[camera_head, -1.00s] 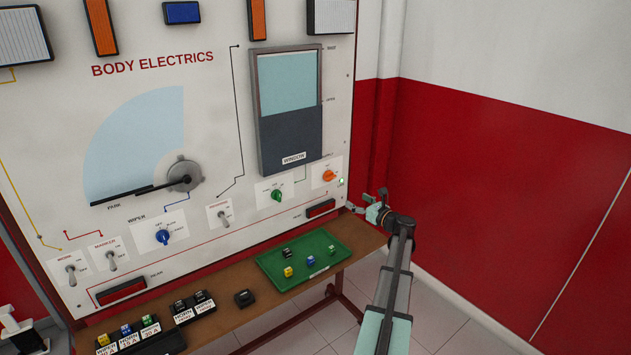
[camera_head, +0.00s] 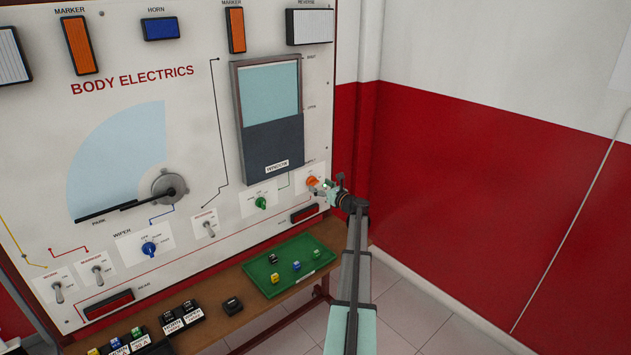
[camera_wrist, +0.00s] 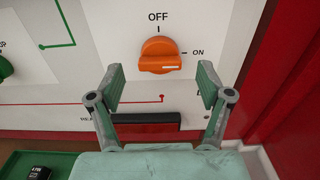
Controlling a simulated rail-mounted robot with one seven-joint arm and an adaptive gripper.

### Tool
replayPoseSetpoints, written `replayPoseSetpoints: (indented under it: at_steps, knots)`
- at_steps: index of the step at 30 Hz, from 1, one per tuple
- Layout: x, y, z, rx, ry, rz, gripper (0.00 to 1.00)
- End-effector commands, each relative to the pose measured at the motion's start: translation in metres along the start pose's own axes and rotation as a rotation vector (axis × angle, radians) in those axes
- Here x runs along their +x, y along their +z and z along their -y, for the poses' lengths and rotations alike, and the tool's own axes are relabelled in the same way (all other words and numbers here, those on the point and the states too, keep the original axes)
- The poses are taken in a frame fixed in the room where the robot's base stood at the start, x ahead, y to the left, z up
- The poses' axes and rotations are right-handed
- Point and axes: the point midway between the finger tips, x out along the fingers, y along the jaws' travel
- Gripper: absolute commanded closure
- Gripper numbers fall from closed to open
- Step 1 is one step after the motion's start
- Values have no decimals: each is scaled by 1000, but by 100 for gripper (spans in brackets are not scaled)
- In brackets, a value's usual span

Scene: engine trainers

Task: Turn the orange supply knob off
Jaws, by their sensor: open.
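The orange supply knob (camera_head: 312,181) is at the lower right of the white panel, beside my gripper. In the wrist view the orange knob (camera_wrist: 158,54) is at upper centre. Its white mark lies horizontal, towards the ON label at its right; OFF is printed above it. My gripper (camera_head: 332,184) is at the panel's right edge in the head view. In the wrist view my gripper (camera_wrist: 161,84) is open and empty, its two fingers apart. The knob shows beyond and above the gap between the fingertips. No contact is visible.
A green knob (camera_head: 261,203) sits left of the orange one. A dark red-fronted block (camera_head: 304,214) is on the panel below it. A green tray (camera_head: 259,268) with several small coloured blocks lies on the shelf below. A red and white wall (camera_head: 480,190) stands to the right.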

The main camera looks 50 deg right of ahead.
Motion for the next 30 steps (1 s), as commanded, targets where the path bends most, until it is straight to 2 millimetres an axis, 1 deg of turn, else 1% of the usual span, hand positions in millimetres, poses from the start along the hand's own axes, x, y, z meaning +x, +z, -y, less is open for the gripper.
replayPoseSetpoints:
  at_steps: [1,6,11,19,20,21,23,24,30]
  knots:
    - [10,2,1,1,2,0,22]
    - [27,0,0,0,0,-1,22]
    - [33,-1,0,-1,0,-1,22]
    - [33,-1,0,-1,0,-1,22]
    - [33,-1,0,-1,0,-1,32]
    - [33,-1,0,-1,0,-1,47]
    - [33,-1,0,0,0,-1,68]
    - [33,-1,0,0,0,-1,82]
    - [33,-1,0,-2,0,0,82]
